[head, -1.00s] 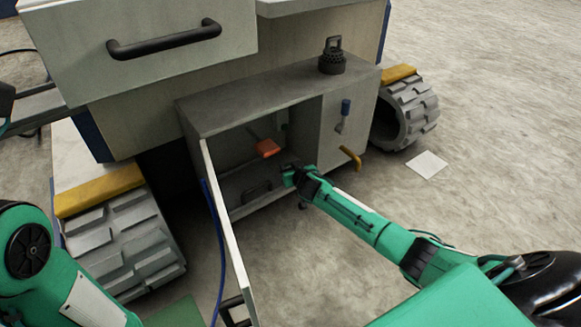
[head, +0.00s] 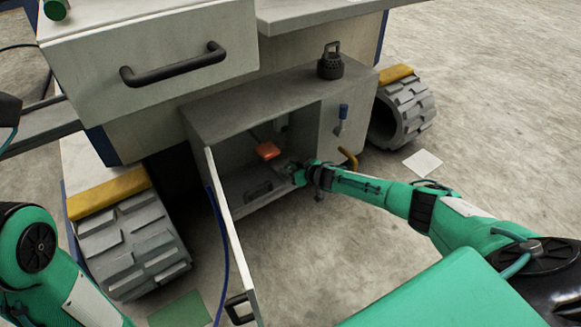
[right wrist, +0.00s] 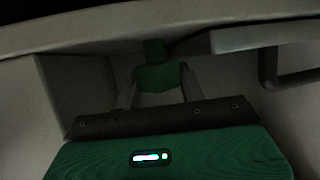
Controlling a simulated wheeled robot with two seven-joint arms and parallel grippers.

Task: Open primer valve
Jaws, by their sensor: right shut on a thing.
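An orange-red block (head: 268,151), which looks like a lever's grip, shows inside the open cabinet (head: 240,112). I cannot tell for sure which part is the primer valve. My right gripper (head: 298,173) reaches into the cabinet's opening from the right, below and to the right of the orange-red block. In the right wrist view its two grey fingers (right wrist: 158,88) are shut on a green part (right wrist: 156,76) in the dark interior. The gripper's tips are small and unclear in the head view. My left arm shows at the lower left; its gripper is out of view.
The white cabinet door (head: 229,235) stands open toward me. A black handle (head: 258,190) lies low in the cabinet. A blue-topped lever (head: 343,115) and a yellow bent pipe (head: 348,158) are on the right panel. A black lantern-like object (head: 331,62) stands on top.

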